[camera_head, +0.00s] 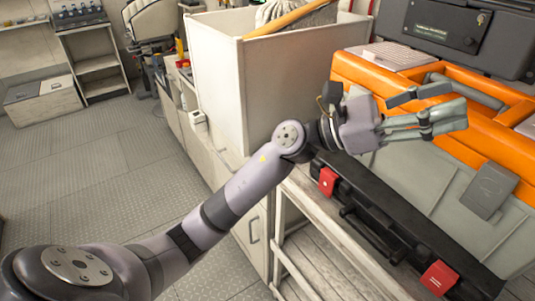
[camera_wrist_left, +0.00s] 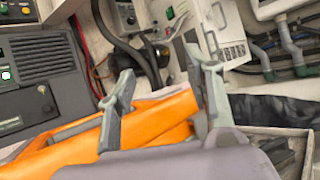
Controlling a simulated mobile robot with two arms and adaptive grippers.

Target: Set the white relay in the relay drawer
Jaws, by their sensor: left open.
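My left gripper (camera_head: 428,106) is open and empty, held over the orange-rimmed grey case on the right of the head view. Its two spread fingers also show in the left wrist view (camera_wrist_left: 163,88), with nothing between them. I cannot make out the white relay for certain in either view. A small white block (camera_head: 198,117) sits on the low counter left of the big white bin, too small to identify. I cannot identify the relay drawer. My right gripper is not in view.
The orange-rimmed case (camera_head: 372,76) and a black case with red latches (camera_head: 345,209) fill the right side. A tall white bin (camera_head: 215,60) stands behind my left arm. Floor (camera_head: 90,160) at left is clear. Hoses and a white panel box (camera_wrist_left: 222,35) show in the wrist view.

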